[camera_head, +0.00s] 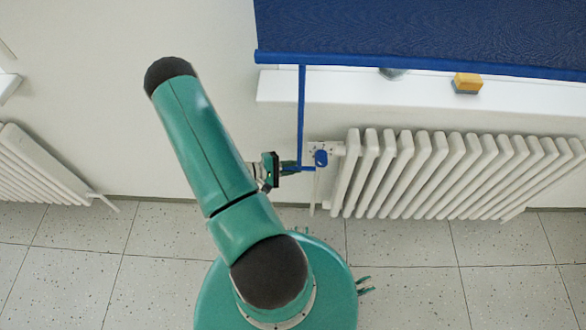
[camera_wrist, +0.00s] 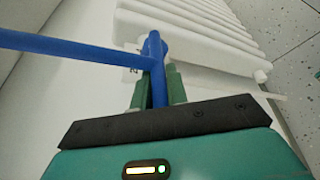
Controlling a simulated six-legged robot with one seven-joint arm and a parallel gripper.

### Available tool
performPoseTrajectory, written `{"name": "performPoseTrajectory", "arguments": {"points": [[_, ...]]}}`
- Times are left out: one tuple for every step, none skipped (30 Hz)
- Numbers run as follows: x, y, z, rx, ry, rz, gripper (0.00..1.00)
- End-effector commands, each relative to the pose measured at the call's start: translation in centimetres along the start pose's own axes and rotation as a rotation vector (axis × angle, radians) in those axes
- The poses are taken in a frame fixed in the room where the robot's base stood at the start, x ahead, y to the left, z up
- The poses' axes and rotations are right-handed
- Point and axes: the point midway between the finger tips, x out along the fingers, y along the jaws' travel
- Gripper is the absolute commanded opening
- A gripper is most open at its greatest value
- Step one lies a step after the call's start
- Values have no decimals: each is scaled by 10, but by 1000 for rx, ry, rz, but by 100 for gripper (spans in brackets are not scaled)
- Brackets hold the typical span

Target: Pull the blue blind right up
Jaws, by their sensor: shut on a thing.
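The blue blind (camera_head: 420,28) hangs at the upper right in the head view, its lower bar just above the white window sill. A thin blue rod (camera_head: 301,115) hangs down from near the bar's left end and bends to a short crank with a blue knob (camera_head: 321,158). My gripper (camera_head: 291,168) is at this crank, left of the radiator. In the wrist view, the two green fingers of my gripper (camera_wrist: 159,88) are shut on the blue crank handle (camera_wrist: 157,70), one finger on each side. The blue rod also crosses the wrist view from the left (camera_wrist: 70,50).
A white radiator (camera_head: 455,165) stands right beside the crank, under the sill (camera_head: 400,92). A yellow and grey sponge-like block (camera_head: 467,82) and a partly hidden grey thing (camera_head: 393,73) are on the sill. Another radiator (camera_head: 45,165) is at the left. The tiled floor (camera_head: 410,265) is clear at the lower right.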

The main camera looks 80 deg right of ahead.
Motion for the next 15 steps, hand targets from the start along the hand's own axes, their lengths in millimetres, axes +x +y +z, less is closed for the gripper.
{"name": "performPoseTrajectory", "arguments": {"points": [[-3,6,5,4,-1,-1,0],[-4,11,8,4,-2,0,0],[-6,18,11,4,-1,0,0],[-8,23,15,5,0,0,0],[-9,29,18,5,0,0,0],[-11,37,24,6,-1,-1,0],[-13,43,28,6,-1,0,0],[-15,50,32,7,-1,-1,0],[-17,59,37,6,1,-1,0],[-19,65,41,7,0,-1,0],[-20,72,46,6,-1,-2,0],[-23,80,51,7,-1,-2,0],[-24,86,55,6,-1,-2,0],[-26,92,59,5,-1,-3,0],[-28,100,64,6,0,-3,0]]}}
